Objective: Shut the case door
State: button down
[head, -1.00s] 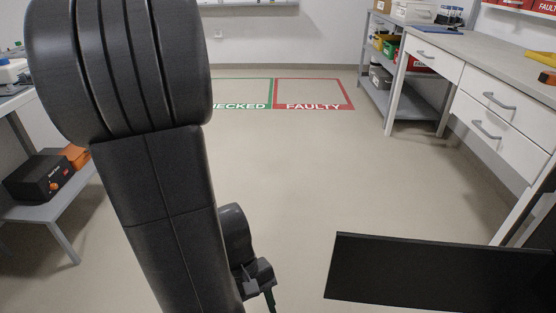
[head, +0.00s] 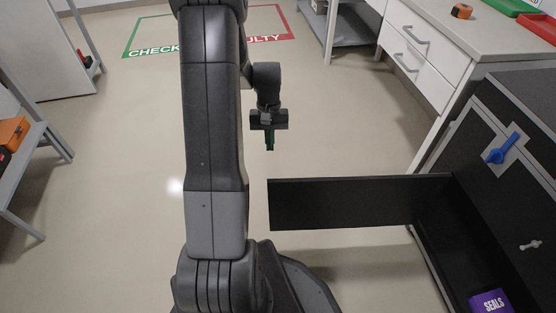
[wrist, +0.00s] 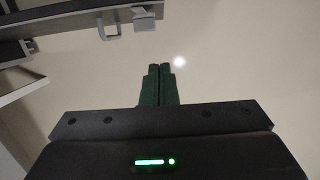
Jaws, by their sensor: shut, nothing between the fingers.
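The case (head: 475,150) is a black cabinet at the right of the head view. Its door (head: 340,204) is a flat black panel standing open, sticking out to the left from the case over the floor. The lower compartment is open and a purple box marked SEALS (head: 490,302) shows in it. My gripper (head: 270,143) is shut and empty, pointing down, beyond the door's free left end in the picture and apart from it. The green fingers also show together in the wrist view (wrist: 160,72), over bare floor.
A white drawer bench (head: 415,50) stands behind the case. A grey shelf (head: 30,170) is at left. The floor between is clear. A dark bar with grey fittings (wrist: 80,20) crosses the upper-left wrist view.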

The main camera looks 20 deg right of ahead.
jog(key=s+a+f+b, duration=0.2)
jog(key=s+f+b, duration=0.2)
jog(key=f, duration=0.5)
jog(key=shift+s+a+f+b, duration=0.15)
jog(key=shift+s+a+b, duration=0.2)
jog(key=shift+s, duration=0.6)
